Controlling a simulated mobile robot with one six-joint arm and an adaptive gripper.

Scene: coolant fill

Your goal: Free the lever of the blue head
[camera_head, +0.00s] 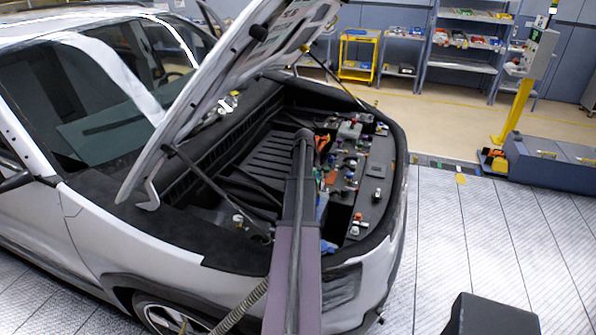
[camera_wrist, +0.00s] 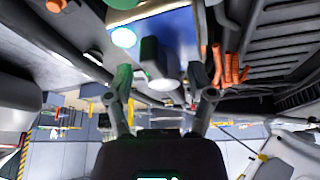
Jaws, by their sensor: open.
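In the wrist view, a blue surface (camera_wrist: 178,38), likely the blue head, fills the top middle beyond my gripper (camera_wrist: 160,80). A dark grey upright block (camera_wrist: 153,62) stands in front of it, between the fingertips in the picture; I cannot tell whether it is the lever. My gripper's two fingers are spread, with nothing visibly clamped. Contact with the block cannot be told. In the head view, a small blue part (camera_head: 325,235) shows just right of my arm in the car's front bay; my gripper is not clearly visible there.
The bay (camera_head: 270,150) of the white car is open under its raised hood (camera_head: 225,75). Orange cables (camera_wrist: 228,68) lie right of the fingers in the wrist view. Several small caps and fittings crowd the bay's right side panel (camera_head: 375,190).

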